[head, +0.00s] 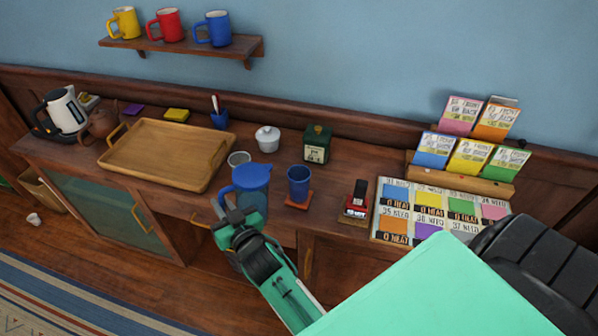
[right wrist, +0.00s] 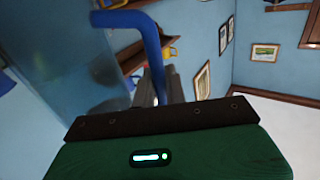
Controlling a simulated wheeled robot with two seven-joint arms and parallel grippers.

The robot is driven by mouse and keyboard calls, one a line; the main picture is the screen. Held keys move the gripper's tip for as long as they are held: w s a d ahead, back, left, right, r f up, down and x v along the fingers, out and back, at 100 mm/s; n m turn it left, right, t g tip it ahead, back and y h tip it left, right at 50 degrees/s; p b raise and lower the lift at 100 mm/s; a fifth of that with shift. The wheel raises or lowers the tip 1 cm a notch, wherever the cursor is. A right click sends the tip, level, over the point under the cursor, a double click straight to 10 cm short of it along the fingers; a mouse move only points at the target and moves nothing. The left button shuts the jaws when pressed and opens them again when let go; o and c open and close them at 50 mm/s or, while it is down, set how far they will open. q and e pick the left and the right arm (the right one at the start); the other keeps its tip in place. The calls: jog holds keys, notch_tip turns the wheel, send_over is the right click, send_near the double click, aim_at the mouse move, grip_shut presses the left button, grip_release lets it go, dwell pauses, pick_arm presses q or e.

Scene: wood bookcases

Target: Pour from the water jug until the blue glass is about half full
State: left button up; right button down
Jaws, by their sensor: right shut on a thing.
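The water jug (head: 255,181) has a blue lid, a blue handle and a see-through blue body. It looks upright at the front of the counter; I cannot tell whether its base touches the wood. My right gripper (head: 229,206) is shut on the jug's handle, at the jug's left. In the right wrist view the blue handle (right wrist: 151,38) rises from between the fingers, with the clear jug wall at its left. The blue glass (head: 299,183) stands upright on an orange coaster, right of the jug and apart from it. Its contents cannot be made out. My left gripper is not in view.
A wooden tray (head: 148,175) lies to the left. A white lidded pot (head: 267,139) and a green canister (head: 317,144) stand behind. A red and black stamp (head: 357,199) and a card board (head: 378,222) are to the right.

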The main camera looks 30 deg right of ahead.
aim_at(232, 187)
jog(key=shift+d+r+m+p, duration=0.3)
jog(key=shift+r+m, duration=0.2)
jog(key=shift+r, duration=0.25)
jog(key=shift+w+d+r+m+p, duration=0.1)
jog(key=shift+d+r+m+p, duration=0.35)
jog(key=shift+d+r+m, duration=0.8)
jog(key=shift+d+m, duration=0.25)
jog(key=shift+m, duration=0.4)
jog(key=shift+d+r+m, duration=0.25)
jog(key=shift+d+m, duration=0.45)
jog(key=shift+d, duration=0.1)
jog(key=shift+w+d+r+m, duration=0.1)
jog(key=shift+d+r+m, duration=0.15)
jog(key=shift+d+m, duration=0.5)
jog(key=shift+a+m, duration=0.1)
jog(key=shift+m, duration=0.15)
jog(key=shift+d+r+m+p, duration=0.2)
jog(key=shift+d+r+m, duration=0.15)
jog(key=shift+r, duration=0.2)
jog(key=shift+d+r+m+p, duration=0.2)
jog(key=shift+r+m, duration=0.25)
jog(key=shift+r, duration=0.1)
jog(key=shift+d+r+m, duration=0.7)
jog(key=shift+r+m, duration=0.2)
jog(key=shift+r, duration=0.05)
jog(key=shift+d+r+p, duration=0.2)
jog(key=shift+p, duration=0.35)
dwell(0.4)
